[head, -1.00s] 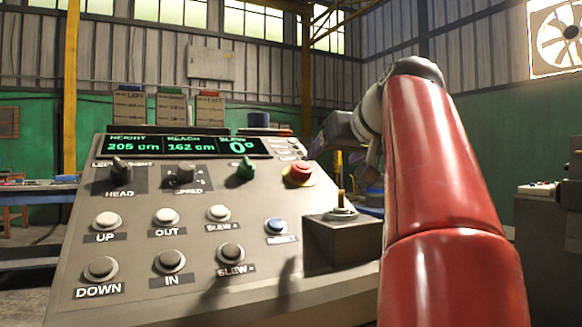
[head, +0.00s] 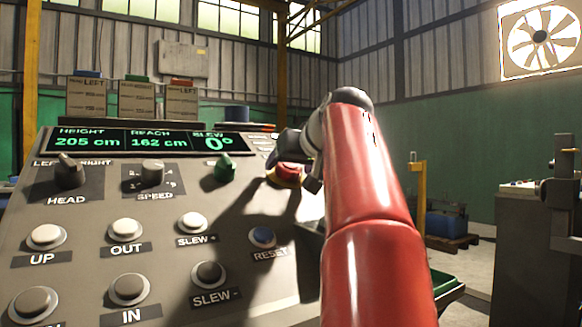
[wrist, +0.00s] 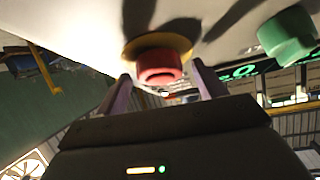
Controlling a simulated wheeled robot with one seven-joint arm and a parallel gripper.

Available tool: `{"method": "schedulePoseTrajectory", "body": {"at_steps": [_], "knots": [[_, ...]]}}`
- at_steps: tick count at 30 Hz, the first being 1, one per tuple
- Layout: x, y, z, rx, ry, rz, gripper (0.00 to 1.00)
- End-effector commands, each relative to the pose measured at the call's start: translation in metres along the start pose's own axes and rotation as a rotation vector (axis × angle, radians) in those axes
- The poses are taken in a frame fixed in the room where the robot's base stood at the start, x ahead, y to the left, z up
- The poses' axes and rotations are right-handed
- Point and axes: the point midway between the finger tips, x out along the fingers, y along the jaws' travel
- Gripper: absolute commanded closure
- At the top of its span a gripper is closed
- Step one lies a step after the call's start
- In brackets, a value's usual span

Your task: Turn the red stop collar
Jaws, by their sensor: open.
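The red stop collar (head: 288,170) is a red knob on a yellow ring at the right side of the sloped control panel (head: 100,268). In the wrist view the red collar (wrist: 158,66) sits on its yellow ring near the top middle, in shadow. My gripper (head: 309,166) is at the collar in the head view, partly hidden by my red arm. In the wrist view my gripper (wrist: 160,88) is open, with one finger on each side of the collar. I cannot tell whether either finger touches it.
A green knob (head: 226,168) stands just left of the collar, and shows at right in the wrist view (wrist: 287,36). A lit display (head: 140,141) reads height 205 cm, reach 162 cm, slew 0°. Grey knobs and several buttons fill the panel.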

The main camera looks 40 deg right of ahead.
Motion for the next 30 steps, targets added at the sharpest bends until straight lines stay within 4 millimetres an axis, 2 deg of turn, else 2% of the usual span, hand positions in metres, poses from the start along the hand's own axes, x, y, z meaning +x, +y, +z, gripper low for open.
{"method": "schedulePoseTrajectory", "body": {"at_steps": [3,11,21,30], "knots": [[0.0060,-0.0004,-0.0003,-0.001,0.001,-0.001,0.30],[0.0069,-0.0003,-0.0003,-0.001,0.001,0.000,0.31],[0.0067,-0.0003,-0.0001,-0.001,0.001,0.000,0.75],[0.0058,-0.0017,-0.0013,0.030,0.000,0.022,0.75]]}}
